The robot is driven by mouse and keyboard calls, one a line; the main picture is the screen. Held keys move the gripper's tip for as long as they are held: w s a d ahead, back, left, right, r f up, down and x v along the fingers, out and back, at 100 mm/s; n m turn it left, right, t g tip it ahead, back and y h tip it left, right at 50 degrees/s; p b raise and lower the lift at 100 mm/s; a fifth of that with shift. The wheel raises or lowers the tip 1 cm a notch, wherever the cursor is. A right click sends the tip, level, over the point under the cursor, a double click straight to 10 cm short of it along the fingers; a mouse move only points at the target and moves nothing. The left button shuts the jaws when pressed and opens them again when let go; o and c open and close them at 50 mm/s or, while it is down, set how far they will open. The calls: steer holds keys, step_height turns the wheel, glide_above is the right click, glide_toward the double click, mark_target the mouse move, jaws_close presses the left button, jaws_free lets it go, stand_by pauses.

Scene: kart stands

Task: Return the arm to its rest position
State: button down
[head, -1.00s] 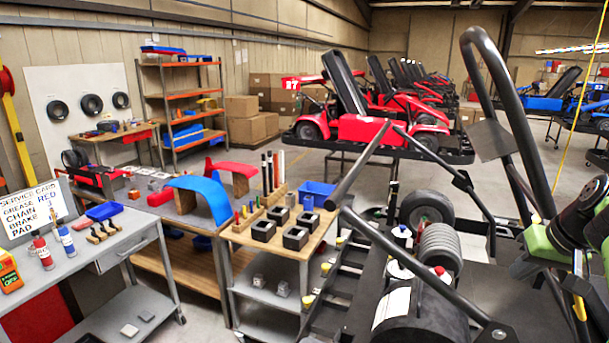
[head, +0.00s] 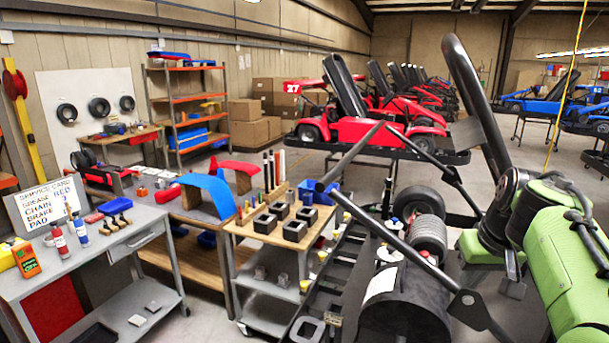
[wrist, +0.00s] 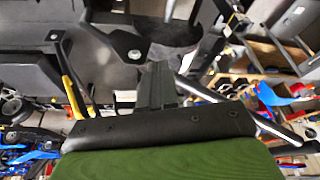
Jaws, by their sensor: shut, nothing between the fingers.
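My gripper (wrist: 155,85) shows in the wrist view as narrow dark fingers beyond a black plate and my green wrist cover. The fingers are together, with nothing held. In the head view my green and black arm (head: 565,262) is folded at the right edge. My gripper cannot be made out there. In the wrist view, dark frame parts lie behind and above the fingers; I cannot tell how far away they are.
A black kart frame with bars (head: 345,165) and a dark cylinder (head: 405,310) stands just left of my arm. A wooden-topped cart (head: 240,228) and a grey workbench (head: 95,262) are further left. Red karts (head: 375,130) stand behind. Some floor shows between them.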

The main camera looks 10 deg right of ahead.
steer(key=s+a+f+n+h, duration=0.1)
steer(key=s+a, duration=0.4)
steer(key=a, duration=0.6)
steer(key=s+a+f, duration=0.3)
steer(key=s, duration=0.2)
steer(key=s+a+f+t+y+b, duration=0.1)
steer(key=s+a+f, duration=0.2)
steer(key=s, duration=0.3)
steer(key=s+a+f+n, duration=0.1)
steer(key=s+a+f, duration=0.2)
steer(key=s, duration=0.2)
steer(key=shift+s+y, duration=0.3)
steer(key=shift+s, duration=0.05)
steer(key=shift+d, duration=0.1)
